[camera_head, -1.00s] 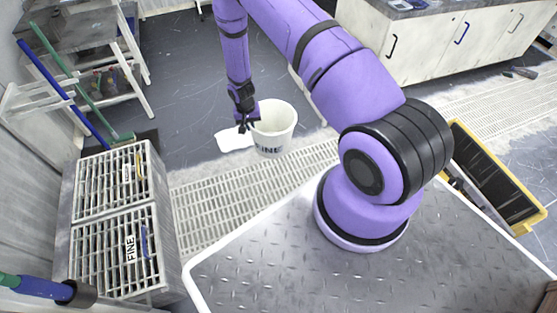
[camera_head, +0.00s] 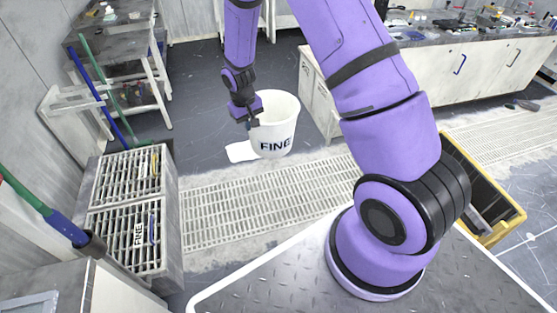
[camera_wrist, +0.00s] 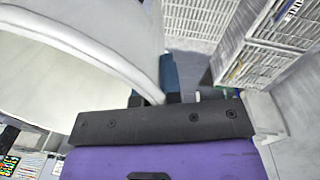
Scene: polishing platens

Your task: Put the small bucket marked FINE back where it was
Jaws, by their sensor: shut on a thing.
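The white bucket marked FINE (camera_head: 275,128) hangs in the air, close to upright, its dark lettering facing my body camera. My gripper (camera_head: 251,120) is shut on the bucket's rim at its left side. In the wrist view the bucket (camera_wrist: 70,75) fills the left, with its pale rim running down to the jaws (camera_wrist: 155,98). A slatted rack with a FINE label (camera_head: 138,233) stands at the lower left, and it shows at the upper right of the wrist view (camera_wrist: 265,50).
A white patch (camera_head: 241,151) lies on the dark floor below the bucket. A pale floor grating (camera_head: 255,200) runs across the middle. A yellow bin (camera_head: 488,190) stands right of my arm. Long-handled tools (camera_head: 92,95) lean at the left.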

